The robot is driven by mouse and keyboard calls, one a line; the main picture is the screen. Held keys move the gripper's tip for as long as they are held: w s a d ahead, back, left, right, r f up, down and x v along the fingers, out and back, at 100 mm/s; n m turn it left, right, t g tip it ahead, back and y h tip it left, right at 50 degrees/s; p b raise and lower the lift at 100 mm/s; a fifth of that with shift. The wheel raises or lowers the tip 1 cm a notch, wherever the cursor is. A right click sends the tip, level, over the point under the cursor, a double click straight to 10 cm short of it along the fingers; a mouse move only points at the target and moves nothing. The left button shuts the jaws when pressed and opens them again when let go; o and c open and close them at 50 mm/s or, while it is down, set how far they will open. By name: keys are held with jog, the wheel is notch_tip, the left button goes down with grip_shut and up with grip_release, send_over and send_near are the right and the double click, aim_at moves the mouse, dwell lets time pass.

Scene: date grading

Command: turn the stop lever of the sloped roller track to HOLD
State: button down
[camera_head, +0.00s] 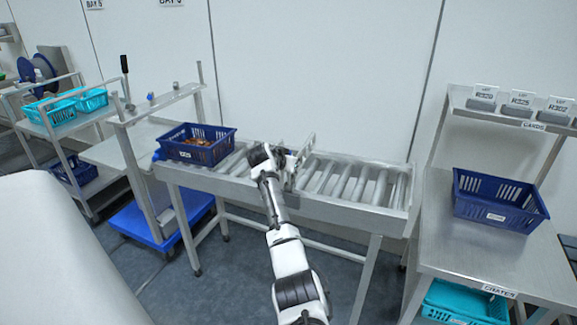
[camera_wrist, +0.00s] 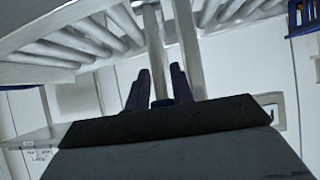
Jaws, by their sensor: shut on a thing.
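The sloped roller track (camera_head: 345,207) runs across the middle of the head view, a grey metal frame with bare rollers. In the wrist view, my gripper's two dark fingers (camera_wrist: 160,88) are closed around a narrow grey bar, which I take to be the stop lever (camera_wrist: 153,42). In the head view my gripper and arm hide the lever, so its setting cannot be read. An upright metal piece (camera_head: 306,148) stands just beyond my gripper.
A blue crate of dates (camera_head: 208,163) sits at the track's left end. On the right, a steel bench (camera_head: 462,252) holds an empty blue crate (camera_head: 497,221) below a card shelf (camera_head: 515,120). A post with a crossbar (camera_head: 165,103) and a cart with teal crates (camera_head: 57,112) stand left.

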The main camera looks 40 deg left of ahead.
jog(key=shift+f, duration=0.1)
dwell(0.4)
jog(key=c, duration=1.6)
grip_release()
jog(key=shift+c, duration=0.2)
jog(key=shift+o, duration=0.9)
jog(key=shift+r, duration=0.2)
